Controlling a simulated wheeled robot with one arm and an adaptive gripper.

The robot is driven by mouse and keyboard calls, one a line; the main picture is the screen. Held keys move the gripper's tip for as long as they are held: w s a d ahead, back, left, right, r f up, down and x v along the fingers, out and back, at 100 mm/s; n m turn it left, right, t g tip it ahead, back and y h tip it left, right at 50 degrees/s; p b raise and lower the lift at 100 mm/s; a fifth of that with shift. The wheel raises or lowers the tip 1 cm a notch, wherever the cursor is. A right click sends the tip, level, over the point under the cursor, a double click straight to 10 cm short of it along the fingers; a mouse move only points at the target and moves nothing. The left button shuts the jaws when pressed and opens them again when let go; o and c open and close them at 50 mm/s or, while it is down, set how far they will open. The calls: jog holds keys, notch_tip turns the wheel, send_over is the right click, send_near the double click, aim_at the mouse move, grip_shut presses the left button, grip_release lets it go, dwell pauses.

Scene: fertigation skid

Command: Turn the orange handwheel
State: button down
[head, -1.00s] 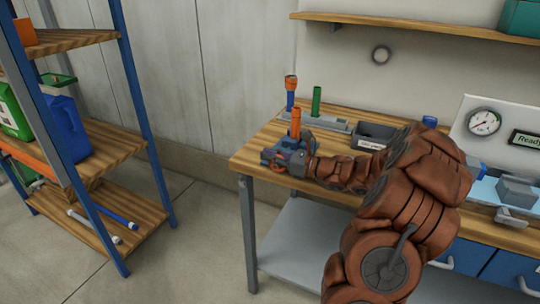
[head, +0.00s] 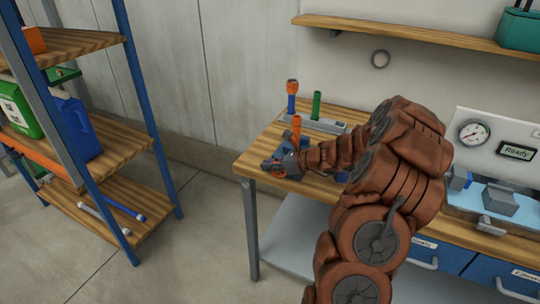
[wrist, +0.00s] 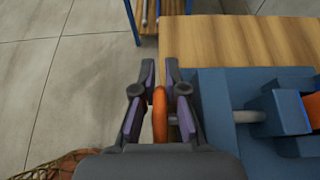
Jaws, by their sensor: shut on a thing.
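The orange handwheel (wrist: 160,115) stands edge-on between the two fingers of my gripper (wrist: 158,92) in the wrist view. The fingers are shut on it from both sides.
The bench top (head: 255,155) carries blue-orange and green (head: 316,105) uprights behind the gripper. A gauge panel (head: 472,133) and a light blue tray with grey blocks are at the right. A shelf rack (head: 150,110) stands left, with open floor between.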

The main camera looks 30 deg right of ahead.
jog(key=shift+f+g+p, duration=0.1)
jog(key=shift+g+p, duration=0.2)
jog(key=shift+p, duration=0.3)
jog(key=shift+f, duration=0.1)
jog(key=c, duration=1.5)
grip_release()
jog(key=v, duration=1.2)
jog(key=shift+a+r, duration=0.15)
jog(key=shift+r, duration=0.05)
jog(key=shift+a, duration=0.1)
